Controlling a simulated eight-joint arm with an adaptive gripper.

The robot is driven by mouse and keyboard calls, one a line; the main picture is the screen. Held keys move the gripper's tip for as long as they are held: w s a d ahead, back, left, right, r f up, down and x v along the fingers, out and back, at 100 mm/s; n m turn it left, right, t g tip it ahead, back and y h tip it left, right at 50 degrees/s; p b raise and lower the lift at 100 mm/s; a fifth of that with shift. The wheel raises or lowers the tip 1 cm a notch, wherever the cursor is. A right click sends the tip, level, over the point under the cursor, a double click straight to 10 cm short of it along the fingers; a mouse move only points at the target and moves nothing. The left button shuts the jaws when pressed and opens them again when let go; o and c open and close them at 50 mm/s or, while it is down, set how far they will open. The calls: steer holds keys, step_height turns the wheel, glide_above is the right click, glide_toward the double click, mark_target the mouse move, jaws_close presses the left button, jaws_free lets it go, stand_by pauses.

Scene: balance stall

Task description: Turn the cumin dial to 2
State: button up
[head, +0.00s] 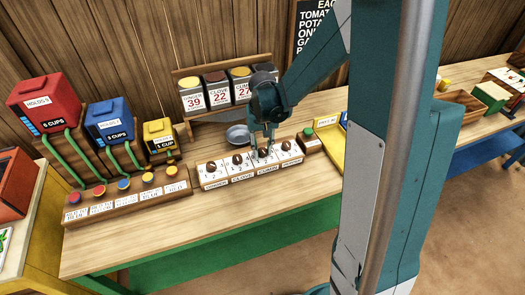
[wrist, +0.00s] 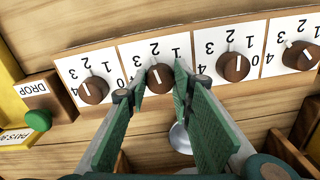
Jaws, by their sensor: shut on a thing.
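The cumin dial (wrist: 160,78) is a round brown knob with a white pointer line on a white plate numbered around it. In the wrist view it is second from the left, and its line points up, at about the 2. My gripper (head: 262,147) comes down onto it from above in the head view, with the CUMIN label (head: 268,170) just in front. In the wrist view the green fingers stand on either side of the knob, shut on it. The exact contact is partly hidden by the fingertips.
Similar dials flank it: one on the left (wrist: 93,90) and one on the right (wrist: 232,67) in the wrist view. A green DROP button (head: 308,132) is nearby. A metal bowl (head: 238,135) sits behind the dial row, below the spice jar shelf (head: 185,73).

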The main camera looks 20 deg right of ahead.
mark_target(262, 151)
steer(key=shift+m, duration=1)
steer(key=o, duration=0.9)
steer(key=shift+r, duration=0.1)
steer(key=shift+r, duration=5.9)
steer(key=shift+s+r, duration=0.1)
